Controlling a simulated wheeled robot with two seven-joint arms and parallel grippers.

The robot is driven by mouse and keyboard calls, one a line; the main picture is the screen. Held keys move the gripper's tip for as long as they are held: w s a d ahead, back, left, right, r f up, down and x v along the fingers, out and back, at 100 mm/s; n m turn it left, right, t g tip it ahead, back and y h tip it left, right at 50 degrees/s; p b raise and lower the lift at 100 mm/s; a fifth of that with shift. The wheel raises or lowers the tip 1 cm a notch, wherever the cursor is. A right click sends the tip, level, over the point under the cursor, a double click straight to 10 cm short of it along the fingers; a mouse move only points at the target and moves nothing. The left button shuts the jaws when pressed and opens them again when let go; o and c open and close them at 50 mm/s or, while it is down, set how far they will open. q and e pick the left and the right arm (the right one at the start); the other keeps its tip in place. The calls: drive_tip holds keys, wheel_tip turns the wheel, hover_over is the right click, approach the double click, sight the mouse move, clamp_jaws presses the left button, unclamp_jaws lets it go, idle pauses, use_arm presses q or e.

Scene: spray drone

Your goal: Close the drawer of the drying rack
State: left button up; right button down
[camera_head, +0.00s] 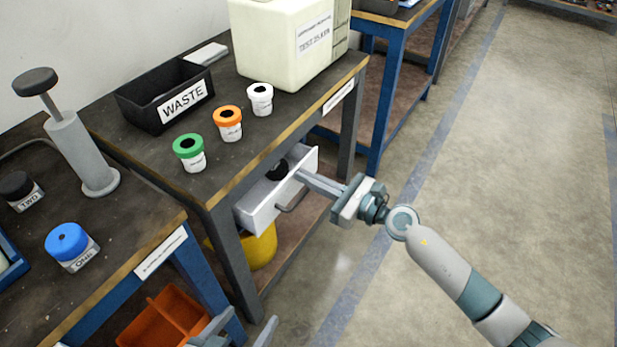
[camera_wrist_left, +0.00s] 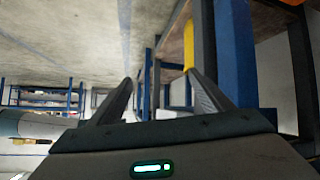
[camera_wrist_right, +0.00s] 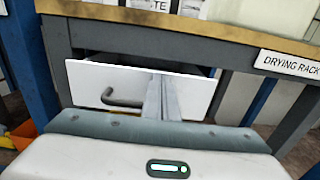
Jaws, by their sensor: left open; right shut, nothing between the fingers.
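The drying rack (camera_head: 170,165) is a dark-topped table, and its label (camera_wrist_right: 290,65) reads DRYING RACK in the right wrist view. Its white drawer (camera_head: 265,212) sticks out below the top, partly open, with a dark round item (camera_head: 277,169) inside. The drawer's grey handle (camera_wrist_right: 118,99) shows in the right wrist view. My right gripper (camera_head: 303,179) is shut and empty, its fingertips at the drawer front beside the handle; I cannot tell if they touch. My left gripper (camera_head: 240,332) is open and empty, low near the rack's front leg; its fingers show in the left wrist view (camera_wrist_left: 160,95).
On the rack stand a black WASTE bin (camera_head: 150,113), green (camera_head: 190,160), orange (camera_head: 228,130) and white (camera_head: 260,105) capped jars, and a large pale container (camera_head: 270,50). A yellow bucket (camera_head: 262,250) is under the drawer. An orange bin (camera_head: 165,320) sits lower left. Floor at right is clear.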

sight(293, 171)
drive_tip(key=x, duration=0.4)
drive_tip(key=shift+w+a, duration=0.25)
drive_tip(key=shift+a, duration=0.05)
use_arm(q)
drive_tip(key=shift+s+a+f+g, duration=0.2)
drive_tip(key=shift+s+f+g, duration=0.3)
drive_tip(key=shift+s+f, duration=0.15)
use_arm(e)
drive_tip(key=shift+r, duration=0.15)
use_arm(q)
drive_tip(key=shift+r, duration=0.1)
drive_tip(key=shift+w+r, duration=0.1)
use_arm(e)
drive_tip(key=shift+d, duration=0.1)
